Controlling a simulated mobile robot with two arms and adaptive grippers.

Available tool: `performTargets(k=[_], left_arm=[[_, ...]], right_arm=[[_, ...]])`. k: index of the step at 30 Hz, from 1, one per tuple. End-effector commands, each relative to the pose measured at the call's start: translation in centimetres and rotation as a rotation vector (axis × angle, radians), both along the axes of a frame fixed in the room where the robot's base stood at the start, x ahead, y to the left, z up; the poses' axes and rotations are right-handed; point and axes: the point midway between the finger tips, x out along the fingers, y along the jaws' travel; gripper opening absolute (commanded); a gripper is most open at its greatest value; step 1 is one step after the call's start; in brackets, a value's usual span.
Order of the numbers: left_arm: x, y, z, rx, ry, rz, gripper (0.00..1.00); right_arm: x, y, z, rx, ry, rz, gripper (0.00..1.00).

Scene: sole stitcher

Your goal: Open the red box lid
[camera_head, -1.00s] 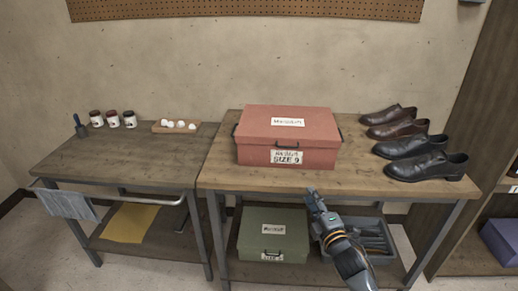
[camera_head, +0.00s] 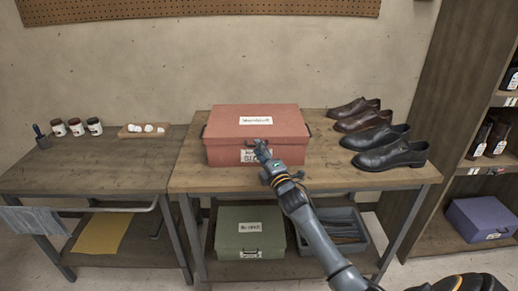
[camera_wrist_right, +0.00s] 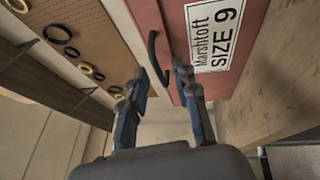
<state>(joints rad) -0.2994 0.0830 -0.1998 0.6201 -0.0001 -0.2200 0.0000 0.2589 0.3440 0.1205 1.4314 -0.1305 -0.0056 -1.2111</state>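The red box (camera_head: 220,155) stands on the wooden table, its lid (camera_head: 290,120) shut, with a white label on top and one on the front. My right gripper (camera_head: 262,148) is at the front of the box and hides part of the front label. In the right wrist view the gripper (camera_wrist_right: 160,82) is open, fingers apart, close to the red front. A dark curved handle (camera_wrist_right: 154,52) shows in line with the gap between the fingertips. I cannot tell whether the fingers touch it. My left gripper is not in view.
Black and brown shoes (camera_head: 390,155) stand right of the box. A green box (camera_head: 250,243) and a grey bin (camera_head: 338,237) are on the shelf below. The left table (camera_head: 100,170) holds jars and a small wooden tray (camera_head: 130,134).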

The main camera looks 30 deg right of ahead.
Motion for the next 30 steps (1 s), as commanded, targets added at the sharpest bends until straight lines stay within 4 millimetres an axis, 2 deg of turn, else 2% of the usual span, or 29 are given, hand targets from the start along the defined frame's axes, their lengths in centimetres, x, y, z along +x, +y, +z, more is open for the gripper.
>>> performTargets(k=[4,11,16,26,30], left_arm=[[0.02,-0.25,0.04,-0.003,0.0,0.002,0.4],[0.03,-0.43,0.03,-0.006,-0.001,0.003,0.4],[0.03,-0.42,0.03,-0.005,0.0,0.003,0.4],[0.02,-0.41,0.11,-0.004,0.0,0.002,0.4],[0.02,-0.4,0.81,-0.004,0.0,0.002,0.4]], right_arm=[[0.68,-0.09,0.15,0.0,-0.001,0.001,0.3],[0.73,-0.09,0.14,0.0,-0.001,0.001,0.3],[0.71,-0.09,0.12,0.001,0.0,0.001,0.0],[0.72,-0.09,0.16,0.001,0.001,0.001,0.0],[0.98,-0.06,0.85,0.007,0.01,0.001,0.0]])
